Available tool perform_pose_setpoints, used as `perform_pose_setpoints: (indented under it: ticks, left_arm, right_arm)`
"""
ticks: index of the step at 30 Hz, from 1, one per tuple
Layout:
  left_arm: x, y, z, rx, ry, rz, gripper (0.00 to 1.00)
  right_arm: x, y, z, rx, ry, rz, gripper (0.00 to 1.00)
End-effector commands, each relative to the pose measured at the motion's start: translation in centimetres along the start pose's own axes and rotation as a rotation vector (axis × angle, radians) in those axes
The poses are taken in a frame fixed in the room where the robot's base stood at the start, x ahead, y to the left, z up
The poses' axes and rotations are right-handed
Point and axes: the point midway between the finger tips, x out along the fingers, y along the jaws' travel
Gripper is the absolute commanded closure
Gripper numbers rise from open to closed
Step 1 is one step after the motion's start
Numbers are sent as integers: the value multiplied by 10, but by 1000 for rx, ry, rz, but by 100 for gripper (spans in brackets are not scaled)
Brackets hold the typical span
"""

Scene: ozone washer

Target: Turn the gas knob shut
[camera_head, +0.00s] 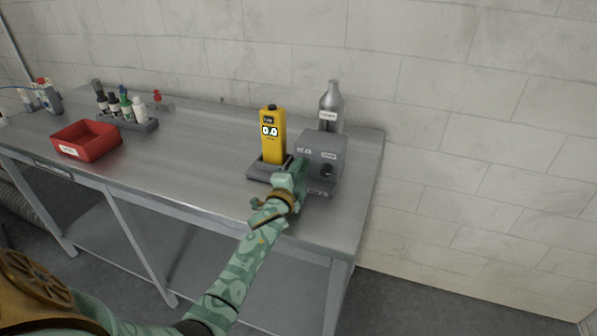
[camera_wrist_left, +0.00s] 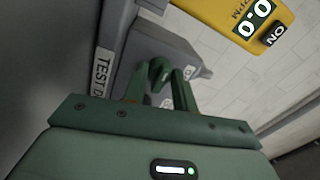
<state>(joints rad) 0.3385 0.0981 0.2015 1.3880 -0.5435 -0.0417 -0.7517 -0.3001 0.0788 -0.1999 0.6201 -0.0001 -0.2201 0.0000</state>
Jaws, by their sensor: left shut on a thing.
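The grey box (camera_head: 320,146) stands near the right end of the bench, with small white labels and a dark round fitting (camera_head: 327,171) on its front. My left gripper (camera_head: 299,167) is at the left part of this front. In the left wrist view its fingers (camera_wrist_left: 158,72) are shut on a small dark green rounded piece at the box, which looks like the gas knob; the fingers hide much of it. The knob's turn position cannot be told. A yellow meter (camera_head: 272,135) reading 0.0 stands left of the box. My right gripper is not in view.
A silver bottle (camera_head: 331,104) stands behind the box. A dark tray (camera_head: 258,171) is under the meter. A red bin (camera_head: 87,141) and a rack of small bottles (camera_head: 137,123) are at the left. The middle of the bench (camera_head: 195,150) is clear.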

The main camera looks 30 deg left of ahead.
Motion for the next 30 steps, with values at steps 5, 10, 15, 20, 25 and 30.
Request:
perform_pose_setpoints:
  ticks: [5,10,15,20,25,30]
  left_arm:
    - [-1,3,0,-1,-1,5,51]
    - [0,2,0,0,-1,3,51]
    - [-4,1,0,0,0,2,51]
    - [-30,-1,0,-1,-1,3,51]
    - [-76,0,0,0,-2,4,51]
    - [-121,1,0,-1,-2,5,51]
  right_arm:
    - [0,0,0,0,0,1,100]
    - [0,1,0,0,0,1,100]
    - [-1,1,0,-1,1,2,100]
    - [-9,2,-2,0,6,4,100]
    - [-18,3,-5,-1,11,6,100]
    - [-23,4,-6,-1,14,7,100]
